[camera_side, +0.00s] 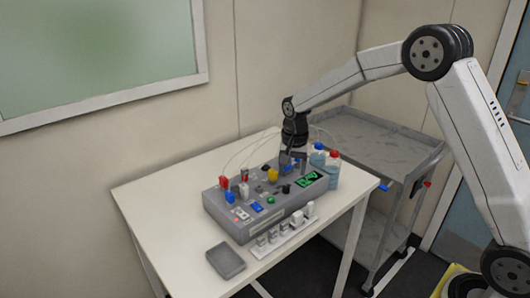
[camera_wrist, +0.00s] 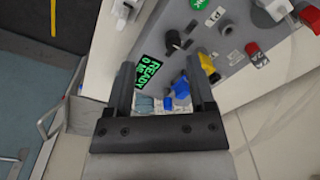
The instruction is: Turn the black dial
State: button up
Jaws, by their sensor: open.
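The black dial (camera_wrist: 174,41) is on the grey panel box, beyond my fingertips in the wrist view, just above the green-lit display. In the side view it appears as a small dark knob (camera_side: 286,188) near the box's front right. My gripper (camera_side: 291,163) is above the back right part of the box, pointing down. In the wrist view my gripper (camera_wrist: 158,72) is open, with nothing held. The display (camera_wrist: 150,70) and a blue knob (camera_wrist: 181,86) lie between or near its fingers. The dial is outside the fingers' gap.
The grey box (camera_side: 241,231) stands on a white table (camera_side: 160,225). A yellow knob (camera_wrist: 207,63) sits near the blue one. Bottles (camera_side: 333,170) stand right of the box. A rack of small vials (camera_side: 283,235) and a grey tray (camera_side: 226,260) lie in front.

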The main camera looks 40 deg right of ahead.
aim_at(286, 186)
jog(key=shift+w+d+f+m+g, duration=0.15)
jog(key=shift+w+d+m, duration=0.1)
jog(key=shift+w+m, duration=0.25)
jog(key=shift+w+d+f+m+g, duration=0.1)
jog(key=shift+w+d+m, duration=0.2)
jog(key=shift+w, duration=0.4)
jog(key=shift+w+d+f+m+g, duration=0.1)
jog(key=shift+w+d+f+m, duration=0.1)
jog(key=shift+w+m, duration=0.3)
jog(key=shift+w, duration=0.1)
jog(key=shift+f, duration=3.85)
grip_shut()
